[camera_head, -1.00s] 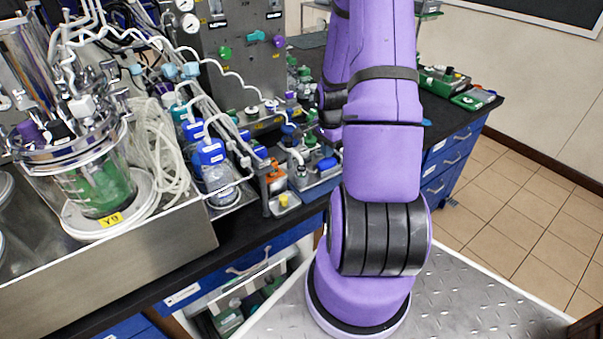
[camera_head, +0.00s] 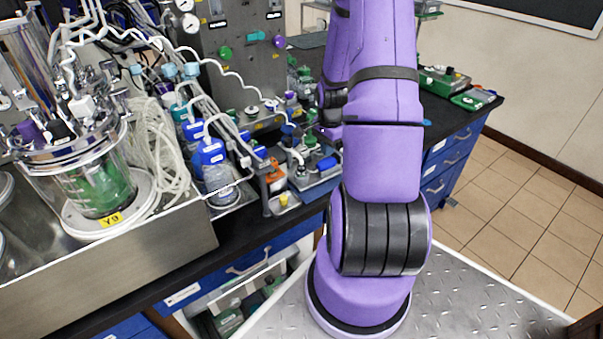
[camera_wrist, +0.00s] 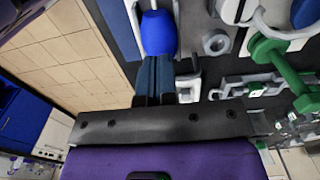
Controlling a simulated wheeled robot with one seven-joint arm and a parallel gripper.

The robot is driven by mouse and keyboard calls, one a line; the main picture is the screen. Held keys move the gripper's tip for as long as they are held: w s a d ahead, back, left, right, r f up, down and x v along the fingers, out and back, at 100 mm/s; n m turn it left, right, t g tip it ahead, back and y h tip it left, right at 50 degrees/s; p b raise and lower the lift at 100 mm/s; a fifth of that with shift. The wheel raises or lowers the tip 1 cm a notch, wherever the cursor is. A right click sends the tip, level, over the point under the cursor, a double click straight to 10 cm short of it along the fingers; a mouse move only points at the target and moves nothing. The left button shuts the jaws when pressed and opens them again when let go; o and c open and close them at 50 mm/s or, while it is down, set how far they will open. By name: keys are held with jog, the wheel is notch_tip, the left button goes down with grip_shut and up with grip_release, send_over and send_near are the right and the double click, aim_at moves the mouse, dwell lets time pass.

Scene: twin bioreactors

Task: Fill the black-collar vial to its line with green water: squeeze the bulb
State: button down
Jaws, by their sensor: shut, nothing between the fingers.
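A smooth blue bulb (camera_wrist: 158,33) shows at the top of the wrist view. My gripper (camera_wrist: 156,62) has its two dark fingers together, with nothing between them. The fingertips line up with the bulb's near end; I cannot tell whether they touch it. In the head view, a blue bulb-like part (camera_head: 327,163) lies on the small metal station just left of my arm. My gripper is hidden behind my arm there. Green liquid (camera_head: 103,188) is in the glass vessel at left. I cannot make out the black-collar vial or its line in either view.
Close right of the fingers are metal fittings (camera_wrist: 216,42) and a green handled part (camera_wrist: 280,62). Tubing (camera_head: 160,150) loops beside the vessel. Floor (camera_head: 520,205) at right is clear.

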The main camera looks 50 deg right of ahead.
aim_at(327, 159)
jog(key=shift+f, duration=1.7)
jog(key=shift+r, duration=1.85)
jog(key=shift+f, duration=0.2)
jog(key=shift+f, duration=1.65)
jog(key=shift+r, duration=1.85)
